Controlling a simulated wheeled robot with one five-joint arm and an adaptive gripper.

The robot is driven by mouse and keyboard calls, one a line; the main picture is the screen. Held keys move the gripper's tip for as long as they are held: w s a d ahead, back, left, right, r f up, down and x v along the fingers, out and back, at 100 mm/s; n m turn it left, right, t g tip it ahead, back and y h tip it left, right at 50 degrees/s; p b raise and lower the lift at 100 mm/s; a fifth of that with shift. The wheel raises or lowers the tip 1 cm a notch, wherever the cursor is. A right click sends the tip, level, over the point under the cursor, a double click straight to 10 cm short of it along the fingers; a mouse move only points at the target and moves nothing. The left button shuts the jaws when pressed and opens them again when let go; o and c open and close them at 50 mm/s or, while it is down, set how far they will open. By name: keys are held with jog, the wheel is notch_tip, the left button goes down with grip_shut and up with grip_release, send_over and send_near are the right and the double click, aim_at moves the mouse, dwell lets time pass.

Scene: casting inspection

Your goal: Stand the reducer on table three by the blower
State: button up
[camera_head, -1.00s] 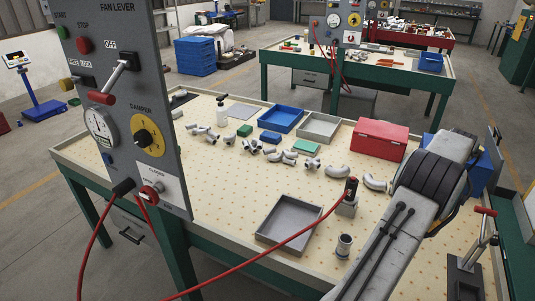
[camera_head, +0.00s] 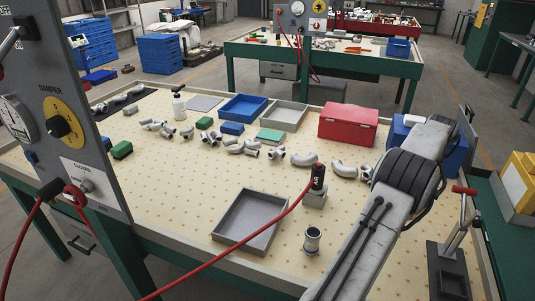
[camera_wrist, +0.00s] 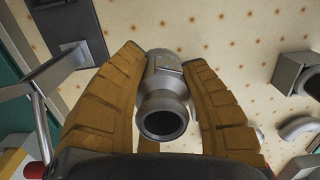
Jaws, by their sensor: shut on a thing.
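My gripper (camera_wrist: 170,100) shows in the wrist view, its two brown fingers shut on a grey cast pipe fitting (camera_wrist: 163,95). The fitting's round open end faces the camera, and a flat pad shows on its body. I cannot tell for sure whether it is the reducer. In the head view my arm hides the gripper. The blower (camera_head: 318,178), with a black and red top and a red hose, sits in a grey block holder on the near table (camera_head: 180,200). A small grey cup-like fitting (camera_head: 312,240) stands upright in front of it. No table number is readable.
A grey tray (camera_head: 248,218) lies left of the blower. A red box (camera_head: 348,123), a blue tray (camera_head: 243,107) and several castings lie farther back. A red-handled lever device (camera_head: 450,255) stands at the right. The grey control panel (camera_head: 60,120) rises at the left.

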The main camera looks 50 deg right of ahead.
jog(key=shift+d+f, duration=0.1)
jog(key=shift+f, duration=0.15)
jog(key=shift+a+f+b, duration=0.2)
jog(key=shift+a+b, duration=0.1)
jog(key=b, duration=0.3)
send_over(391, 273)
notch_tip(391, 273, down, 7)
jog(key=shift+d+r, duration=0.1)
jog(key=shift+r, duration=0.1)
jog(key=shift+f, duration=2)
jog(key=o, duration=1.2)
jog(key=shift+c, duration=0.2)
